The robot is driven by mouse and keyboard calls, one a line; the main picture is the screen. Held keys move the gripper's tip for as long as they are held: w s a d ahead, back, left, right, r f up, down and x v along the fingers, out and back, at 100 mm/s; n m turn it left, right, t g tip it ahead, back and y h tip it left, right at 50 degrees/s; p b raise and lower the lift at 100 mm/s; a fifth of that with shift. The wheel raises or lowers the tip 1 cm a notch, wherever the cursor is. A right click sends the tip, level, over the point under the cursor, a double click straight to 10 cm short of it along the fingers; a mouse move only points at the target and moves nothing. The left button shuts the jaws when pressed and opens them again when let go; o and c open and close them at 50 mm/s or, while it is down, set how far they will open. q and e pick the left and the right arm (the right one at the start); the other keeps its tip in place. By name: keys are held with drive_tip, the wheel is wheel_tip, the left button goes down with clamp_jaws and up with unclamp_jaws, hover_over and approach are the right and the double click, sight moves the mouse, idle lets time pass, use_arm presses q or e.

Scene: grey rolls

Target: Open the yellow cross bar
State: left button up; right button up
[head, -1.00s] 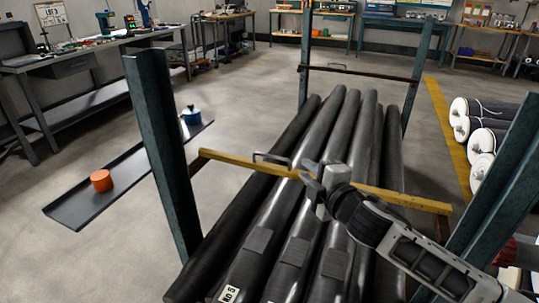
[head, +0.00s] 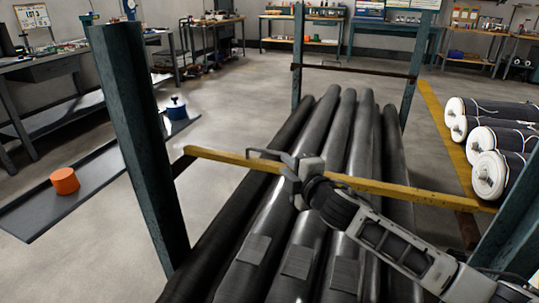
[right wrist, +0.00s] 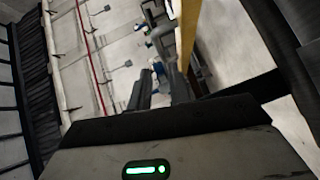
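The yellow cross bar (head: 390,189) runs level across the front of the rack, between the left post and the right side, in front of the rolls. Its dark handle (head: 262,152) stands out on the left half. My right gripper (head: 288,167) is at the handle's right end, close to the bar; its fingers look apart, and I cannot tell whether they touch the handle. In the right wrist view, my fingers (right wrist: 160,88) show a gap, with the yellow bar (right wrist: 189,28) just beyond them. My left gripper is out of view.
Long dark rolls (head: 335,140) lie in the rack behind and under the bar. A green post (head: 140,150) stands on the left. White-ended rolls (head: 490,175) lie at the right. An orange cylinder (head: 65,181) and a blue pot (head: 176,108) stand on a low dark tray (head: 100,175).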

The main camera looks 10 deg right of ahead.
sight(271, 153)
drive_tip(key=b+x, duration=0.2)
drive_tip(key=x, duration=0.7)
drive_tip(key=shift+w+a+f, duration=0.1)
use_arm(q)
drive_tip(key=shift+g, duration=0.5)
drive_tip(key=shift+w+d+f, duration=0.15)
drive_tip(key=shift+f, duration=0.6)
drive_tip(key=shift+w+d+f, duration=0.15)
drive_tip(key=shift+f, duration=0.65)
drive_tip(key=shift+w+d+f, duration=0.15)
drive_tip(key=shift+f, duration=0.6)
use_arm(e)
drive_tip(key=shift+w+a, duration=0.1)
drive_tip(key=shift+w, duration=0.5)
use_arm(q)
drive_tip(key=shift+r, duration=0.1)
use_arm(e)
clamp_jaws()
